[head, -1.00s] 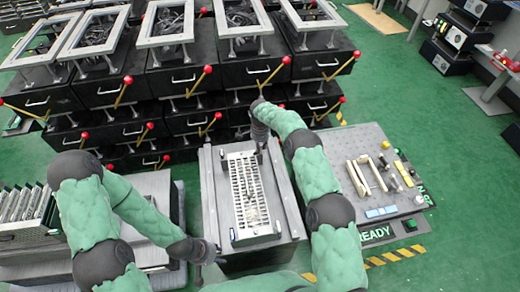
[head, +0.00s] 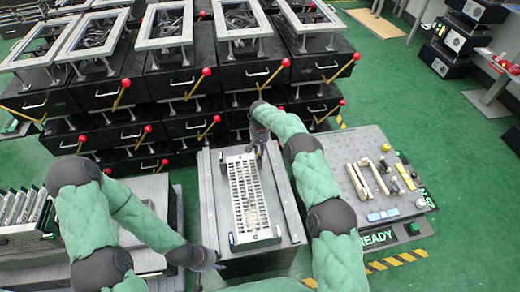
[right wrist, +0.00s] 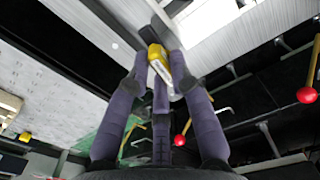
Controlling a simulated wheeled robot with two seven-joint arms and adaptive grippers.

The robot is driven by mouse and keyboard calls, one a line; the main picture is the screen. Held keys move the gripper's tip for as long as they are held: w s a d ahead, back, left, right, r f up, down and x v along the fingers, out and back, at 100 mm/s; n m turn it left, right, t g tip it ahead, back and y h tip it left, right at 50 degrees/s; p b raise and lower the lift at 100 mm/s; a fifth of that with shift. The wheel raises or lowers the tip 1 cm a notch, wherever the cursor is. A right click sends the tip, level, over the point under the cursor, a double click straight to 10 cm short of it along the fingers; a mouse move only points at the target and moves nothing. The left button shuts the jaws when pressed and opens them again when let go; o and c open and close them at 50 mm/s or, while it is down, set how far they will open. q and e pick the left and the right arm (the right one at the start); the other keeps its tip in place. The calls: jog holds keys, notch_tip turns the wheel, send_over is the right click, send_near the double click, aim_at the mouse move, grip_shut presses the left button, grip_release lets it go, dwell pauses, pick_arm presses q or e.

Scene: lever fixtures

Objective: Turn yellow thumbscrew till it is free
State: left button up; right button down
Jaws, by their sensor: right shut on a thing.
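The yellow thumbscrew (right wrist: 155,54) shows between the fingertips of my right gripper (right wrist: 165,75) in the right wrist view. The fingers are closed around it, beside a pale metal edge. In the head view my right gripper (head: 259,146) points down at the far end of the slotted light metal frame (head: 236,190); the thumbscrew is mostly hidden there. The frame lies on the grey bench top (head: 214,190). My left gripper (head: 208,260) is near the bench's front left corner, apart from the frame; its finger opening is too small to tell.
Behind the bench stand black drawer units (head: 180,75) with red-knobbed levers (head: 207,72). At right is a grey table (head: 366,139) with cream handles (head: 365,178), a yellow piece (head: 386,147) and blue blocks (head: 383,214). Green floor (head: 410,110) is open at right.

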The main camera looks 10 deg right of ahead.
jog(key=shift+n, duration=0.6)
jog(key=c, duration=1.1)
grip_release()
notch_tip(320, 180, up, 12)
